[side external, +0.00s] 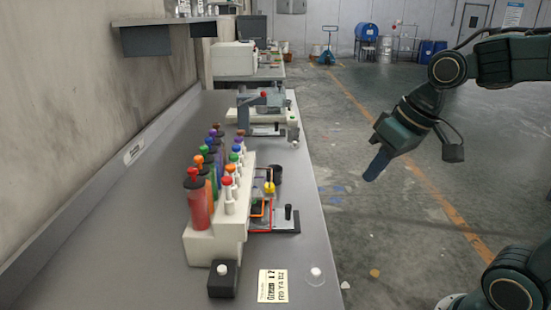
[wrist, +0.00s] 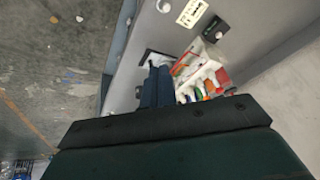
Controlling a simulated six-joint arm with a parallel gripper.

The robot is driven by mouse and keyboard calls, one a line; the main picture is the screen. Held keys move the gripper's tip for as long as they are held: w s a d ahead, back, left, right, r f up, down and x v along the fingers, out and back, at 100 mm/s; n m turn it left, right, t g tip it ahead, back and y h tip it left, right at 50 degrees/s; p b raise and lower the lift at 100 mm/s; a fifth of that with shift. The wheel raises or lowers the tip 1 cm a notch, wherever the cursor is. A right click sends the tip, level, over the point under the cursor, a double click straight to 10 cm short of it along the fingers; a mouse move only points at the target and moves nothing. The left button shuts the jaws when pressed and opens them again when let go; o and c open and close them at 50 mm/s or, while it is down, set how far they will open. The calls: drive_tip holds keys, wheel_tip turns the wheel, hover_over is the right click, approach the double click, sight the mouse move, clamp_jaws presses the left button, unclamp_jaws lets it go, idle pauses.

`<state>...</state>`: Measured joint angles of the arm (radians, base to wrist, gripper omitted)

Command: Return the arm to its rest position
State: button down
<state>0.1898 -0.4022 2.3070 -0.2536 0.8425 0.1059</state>
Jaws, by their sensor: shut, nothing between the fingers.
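My gripper (side external: 376,164) hangs in the air over the floor, to the right of the bench, in the side external view. Its dark blue fingers are together and point down and to the left. Nothing is between them. In the wrist view the shut fingers (wrist: 157,88) show in front of the bench edge, with the dispenser rack behind them. My gripper is apart from the bench and everything on it.
The grey bench (side external: 110,215) runs along the left wall. On it stand a white rack (side external: 215,240) with several coloured plungers, a black box (side external: 224,280), a printed card (side external: 272,286) and a small device (side external: 265,105). The floor (side external: 350,225) beside the bench is mostly clear.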

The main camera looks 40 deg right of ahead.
drive_tip(key=s+t+h, duration=0.1)
drive_tip(key=s, duration=0.7)
drive_tip(key=shift+s+f+n, duration=0.3)
drive_tip(key=shift+f+n, duration=0.05)
drive_tip(key=shift+n, duration=0.05)
idle(0.6)
